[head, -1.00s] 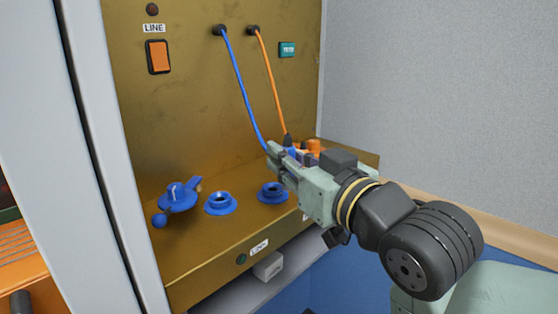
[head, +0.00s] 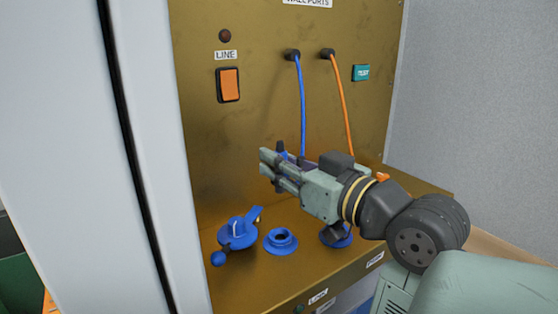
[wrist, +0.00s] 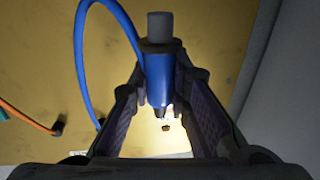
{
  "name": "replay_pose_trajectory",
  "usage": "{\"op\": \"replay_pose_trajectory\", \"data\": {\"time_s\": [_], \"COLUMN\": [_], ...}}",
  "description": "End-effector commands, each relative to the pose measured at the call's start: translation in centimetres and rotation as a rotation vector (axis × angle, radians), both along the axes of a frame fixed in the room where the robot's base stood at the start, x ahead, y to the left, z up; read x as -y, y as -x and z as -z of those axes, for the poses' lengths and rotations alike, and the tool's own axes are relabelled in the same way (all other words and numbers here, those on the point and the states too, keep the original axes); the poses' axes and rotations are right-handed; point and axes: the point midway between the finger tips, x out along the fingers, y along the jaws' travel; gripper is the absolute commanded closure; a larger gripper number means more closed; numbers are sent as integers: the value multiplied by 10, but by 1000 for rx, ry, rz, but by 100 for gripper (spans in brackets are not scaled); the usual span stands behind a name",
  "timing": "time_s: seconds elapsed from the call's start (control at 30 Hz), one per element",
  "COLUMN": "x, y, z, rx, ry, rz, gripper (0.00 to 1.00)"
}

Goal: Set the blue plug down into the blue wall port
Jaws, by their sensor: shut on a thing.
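My gripper (head: 275,168) is shut on the blue plug, whose blue body (wrist: 158,78) and dark end show between the fingers in the wrist view. In the head view the fingers mostly hide the plug. A blue cord (head: 301,100) hangs from the brass panel and loops to the plug in the wrist view. Two blue ring-shaped ports sit on the brass ledge: the left one (head: 281,241) is unobstructed, the right one (head: 337,237) is partly hidden by my arm. My gripper is above the ledge, apart from both ports. I cannot tell which port is the named one.
A blue fitting with a lever and ball (head: 238,233) stands left of the ports. An orange cord (head: 342,105) hangs right of the blue one; its lower end is behind my arm. A pale cabinet edge (head: 150,160) stands at left, a grey wall (head: 480,100) at right.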

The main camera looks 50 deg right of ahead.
Motion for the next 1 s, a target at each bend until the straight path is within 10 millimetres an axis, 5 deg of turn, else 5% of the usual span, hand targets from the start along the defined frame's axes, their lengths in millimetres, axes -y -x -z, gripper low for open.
{"op": "replay_pose_trajectory", "data": {"time_s": [1.0], "x": [0], "y": [0], "z": [74], "rx": [1], "ry": [1], "rz": [-1], "gripper": [100]}}
